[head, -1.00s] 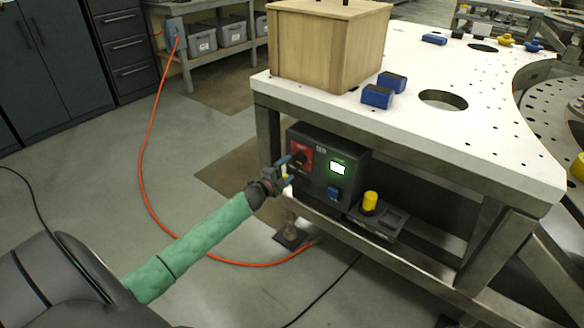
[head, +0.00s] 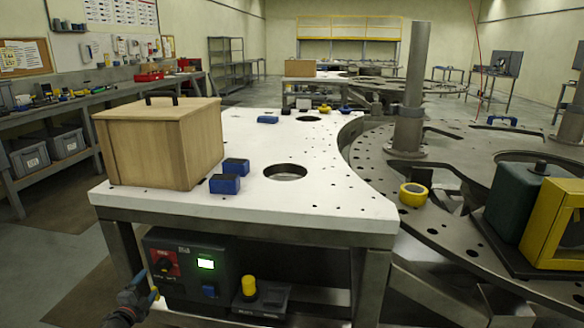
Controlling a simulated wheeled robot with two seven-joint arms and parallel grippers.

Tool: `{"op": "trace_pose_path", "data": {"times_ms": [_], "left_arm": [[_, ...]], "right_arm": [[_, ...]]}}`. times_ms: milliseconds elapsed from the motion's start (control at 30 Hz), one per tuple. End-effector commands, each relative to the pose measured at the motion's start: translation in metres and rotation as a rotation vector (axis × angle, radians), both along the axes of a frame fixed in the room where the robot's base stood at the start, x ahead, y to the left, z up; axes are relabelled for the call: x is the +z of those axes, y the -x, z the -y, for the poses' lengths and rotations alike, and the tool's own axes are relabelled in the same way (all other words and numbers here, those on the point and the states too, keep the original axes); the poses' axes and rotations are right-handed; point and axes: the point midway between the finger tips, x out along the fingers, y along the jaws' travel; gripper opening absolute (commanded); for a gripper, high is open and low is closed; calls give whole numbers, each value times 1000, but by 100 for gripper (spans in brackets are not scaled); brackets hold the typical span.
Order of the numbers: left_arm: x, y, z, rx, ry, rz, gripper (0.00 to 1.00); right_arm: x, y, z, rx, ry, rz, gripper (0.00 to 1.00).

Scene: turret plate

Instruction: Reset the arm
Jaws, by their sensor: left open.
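My left gripper (head: 142,301) is at the lower left, in front of the left side of a dark control box (head: 222,262). It is open, and its fingers point up near the red panel with a black rotary knob (head: 164,264). I cannot tell whether the fingers touch the box. The box also carries a lit green-white screen (head: 206,263) and a blue button (head: 209,291). A yellow cylinder (head: 248,286) stands in a dark holder to the right of the box. My right gripper is not in view.
A white-topped table (head: 330,205) stands above the box, with a wooden crate (head: 160,142) and blue blocks (head: 224,184) on it. To the right is a large perforated metal plate (head: 440,235) with a post (head: 411,90), a yellow roll (head: 413,194) and a yellow-green machine (head: 535,215).

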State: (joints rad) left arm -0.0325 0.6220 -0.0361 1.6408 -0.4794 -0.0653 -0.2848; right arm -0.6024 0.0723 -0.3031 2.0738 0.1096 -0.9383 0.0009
Motion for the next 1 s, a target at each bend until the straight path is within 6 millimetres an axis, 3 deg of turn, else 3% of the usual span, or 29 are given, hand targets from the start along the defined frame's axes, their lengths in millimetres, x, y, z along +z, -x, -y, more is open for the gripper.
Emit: {"op": "trace_pose_path", "data": {"times_ms": [100, 233, 367, 467, 567, 667, 1000], "left_arm": [[-12, 2, -23, 128, 57, -64, 74], [-11, 9, -39, 287, 152, -130, 74], [-3, 21, -35, 424, 258, -194, 74], [1, 35, -17, 513, 351, -249, 74], [1, 55, 14, 589, 452, -322, 74], [-4, 87, 58, 652, 553, -424, 74], [-14, 229, 214, 739, 791, -807, 74]], "right_arm": [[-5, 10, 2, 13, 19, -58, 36], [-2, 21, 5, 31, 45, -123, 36], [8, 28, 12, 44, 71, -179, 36], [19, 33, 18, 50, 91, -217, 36], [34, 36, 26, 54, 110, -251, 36], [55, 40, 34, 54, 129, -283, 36], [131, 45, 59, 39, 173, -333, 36]]}}
